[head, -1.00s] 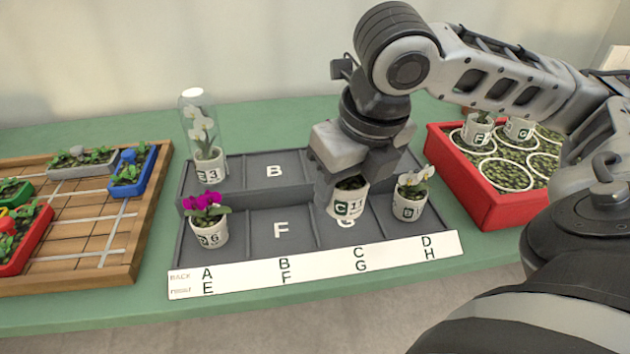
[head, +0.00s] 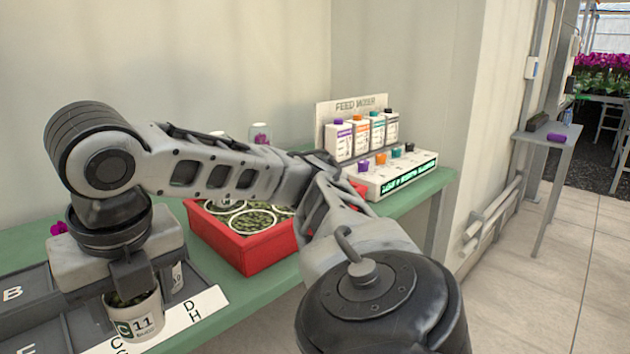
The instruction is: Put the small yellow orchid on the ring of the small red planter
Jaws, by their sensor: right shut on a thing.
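My right gripper (head: 130,285) is shut on a white pot marked C 11 (head: 140,322), at the lower left of the head view. The gripper covers the top of the pot, so its flower is hidden and I see no yellow bloom. The pot overlaps the lettered strip in the picture; I cannot tell its height above the tray. A red planter (head: 262,252) with white rings over green filling stands right of the gripper, partly hidden by my right arm. I cannot tell whether it is the small one. My left gripper is out of view.
The grey compartment tray (head: 30,283) and its lettered strip (head: 200,305) lie at lower left. Feed bottles (head: 360,135) and a white feed mixer unit (head: 405,172) stand at the green bench's (head: 440,182) right end. Another red part (head: 358,188) shows behind my arm.

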